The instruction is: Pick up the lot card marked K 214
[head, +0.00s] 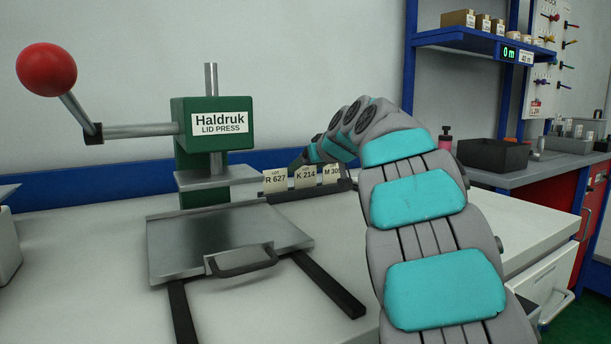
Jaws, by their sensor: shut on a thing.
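The lot card marked K 214 (306,178) stands upright in the middle of a row of cream cards in a dark rack (300,193) behind the lid press. My arm reaches across from the lower right. My gripper (298,161) is small and dark in this view, at the top edge of the K 214 card, and is shut on it. The fingers cover the card's upper part. I cannot tell whether the card's lower edge is clear of the rack.
Card R 627 (275,181) stands left of it, and card M 30-something (332,173) right, its last digit hidden. The green Haldruk lid press (212,125) with its red-knobbed lever stands left. A metal plate (190,262) lies in front. Bare bench top (90,270) shows at left.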

